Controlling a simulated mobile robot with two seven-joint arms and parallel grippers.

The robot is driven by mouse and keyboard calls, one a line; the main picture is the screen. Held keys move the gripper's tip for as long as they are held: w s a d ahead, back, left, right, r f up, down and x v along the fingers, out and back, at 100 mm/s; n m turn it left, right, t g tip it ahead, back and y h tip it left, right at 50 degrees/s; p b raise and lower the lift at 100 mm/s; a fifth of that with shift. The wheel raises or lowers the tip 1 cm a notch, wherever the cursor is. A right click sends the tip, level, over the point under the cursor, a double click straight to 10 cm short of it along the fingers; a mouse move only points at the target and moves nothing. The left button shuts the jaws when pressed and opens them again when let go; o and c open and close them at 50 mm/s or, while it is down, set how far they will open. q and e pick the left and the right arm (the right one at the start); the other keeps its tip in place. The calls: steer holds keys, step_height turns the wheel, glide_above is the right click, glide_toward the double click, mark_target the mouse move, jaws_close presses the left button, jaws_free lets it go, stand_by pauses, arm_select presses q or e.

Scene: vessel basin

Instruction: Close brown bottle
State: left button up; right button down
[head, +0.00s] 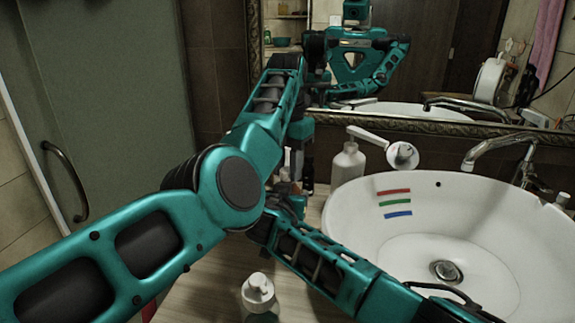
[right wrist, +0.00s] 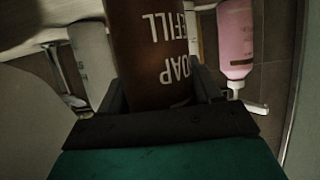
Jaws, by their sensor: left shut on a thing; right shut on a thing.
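The brown bottle (right wrist: 152,45) fills the middle of the right wrist view, its white lettering upside down. My right gripper (right wrist: 158,88) is shut on it, one finger on each side. In the head view the bottle is almost wholly hidden behind my arms. My left gripper (head: 297,142) points down above my right gripper, partly covered by its own arm. It is shut on a small pale part, apparently the cap or pump top, too small and covered to tell clearly. Whether that part touches the bottle's neck is hidden.
A white pump bottle (head: 348,165) stands beside the white basin (head: 350,225) on the right. A small dark bottle (head: 307,178) is behind my grippers. A pink bottle (right wrist: 236,40) shows in the wrist view. The mirror is behind.

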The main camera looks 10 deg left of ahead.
arm_select(q)
jaws_close()
arm_select(e)
steer(key=shift+d, duration=0.1)
arm_select(q)
steer(key=o, duration=0.6)
jaws_free()
steer(key=shift+o, duration=0.3)
steer(key=shift+d, duration=0.1)
steer(key=shift+s+d, duration=0.1)
steer(key=shift+r, duration=2.3)
